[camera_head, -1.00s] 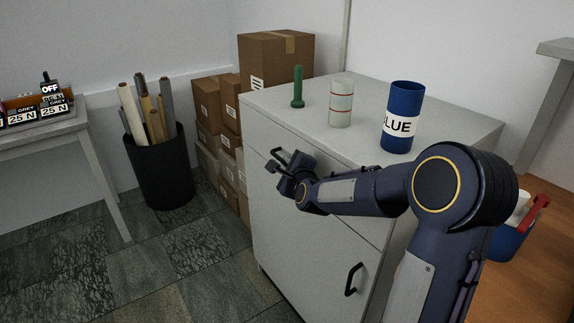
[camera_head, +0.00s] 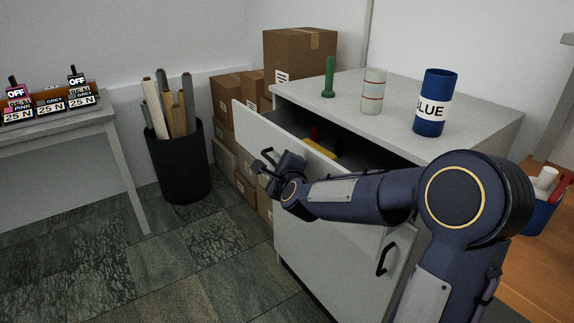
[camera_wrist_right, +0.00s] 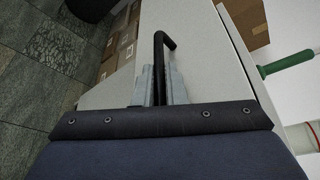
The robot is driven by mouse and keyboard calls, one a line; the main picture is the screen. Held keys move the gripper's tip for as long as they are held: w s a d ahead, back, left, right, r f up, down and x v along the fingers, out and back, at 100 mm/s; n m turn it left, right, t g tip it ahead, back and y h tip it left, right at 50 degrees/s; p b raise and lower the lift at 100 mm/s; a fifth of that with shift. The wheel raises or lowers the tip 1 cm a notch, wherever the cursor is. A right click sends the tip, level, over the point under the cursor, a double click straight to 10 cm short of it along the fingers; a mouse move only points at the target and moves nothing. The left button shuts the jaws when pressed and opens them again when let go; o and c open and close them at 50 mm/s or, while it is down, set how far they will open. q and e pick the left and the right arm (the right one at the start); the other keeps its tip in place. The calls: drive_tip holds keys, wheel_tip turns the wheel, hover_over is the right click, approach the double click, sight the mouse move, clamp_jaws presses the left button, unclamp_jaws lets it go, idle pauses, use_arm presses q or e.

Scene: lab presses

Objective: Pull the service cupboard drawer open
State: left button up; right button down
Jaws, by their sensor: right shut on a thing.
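The white service cupboard (camera_head: 335,262) stands right of centre in the head view. Its top drawer (camera_head: 254,124) is pulled part of the way out, and red and yellow things show inside it. My right gripper (camera_head: 268,160) is at the drawer front, shut on the dark drawer handle (camera_head: 266,152). In the right wrist view the handle (camera_wrist_right: 164,42) rises between the two fingers (camera_wrist_right: 158,85) against the white drawer front. My right forearm hides part of the drawer and cupboard front. My left gripper is not in view.
On the cupboard top stand a green pin-shaped object (camera_head: 328,80), a pale banded jar (camera_head: 373,92) and a blue can (camera_head: 435,103). A lower door handle (camera_head: 383,258) is below. Left are boxes (camera_head: 225,100), a black bin (camera_head: 180,168) and a table (camera_head: 60,122). Tiled floor before the drawer is clear.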

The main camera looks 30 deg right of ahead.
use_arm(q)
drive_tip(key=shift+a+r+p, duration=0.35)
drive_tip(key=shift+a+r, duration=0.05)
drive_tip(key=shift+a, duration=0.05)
use_arm(e)
drive_tip(key=s+a, duration=0.1)
drive_tip(key=a, duration=1.5)
drive_tip(key=shift+s+a, duration=0.2)
drive_tip(key=shift+a, duration=0.1)
drive_tip(key=c, duration=1.5)
unclamp_jaws()
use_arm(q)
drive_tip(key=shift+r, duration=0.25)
use_arm(e)
drive_tip(key=v, duration=0.7)
drive_tip(key=shift+s, duration=0.35)
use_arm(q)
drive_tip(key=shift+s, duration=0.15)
use_arm(e)
drive_tip(key=shift+s, duration=0.1)
